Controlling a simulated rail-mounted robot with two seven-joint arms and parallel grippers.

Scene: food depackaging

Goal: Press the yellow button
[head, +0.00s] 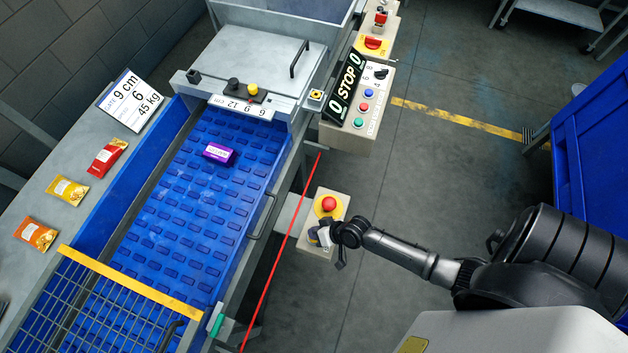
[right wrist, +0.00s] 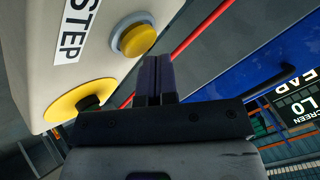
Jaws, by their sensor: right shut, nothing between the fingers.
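The yellow button (right wrist: 136,38) is a round cap in a grey collar on a pale control box (right wrist: 60,30) marked STEP, in the right wrist view. In the head view this box (head: 337,191) carries a red mushroom button (head: 329,203) on a yellow disc. My right gripper (head: 319,237) is over the box's lower part and hides the yellow button there. In the right wrist view its dark fingers (right wrist: 157,60) are shut and empty. My left gripper is not in view.
A red cord (head: 284,245) runs close beside the box. The blue conveyor (head: 188,218) carries a purple packet (head: 218,153). A larger control panel (head: 352,135) with a STOP display stands behind. Several packets lie on the left ledge. Floor right of the box is clear.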

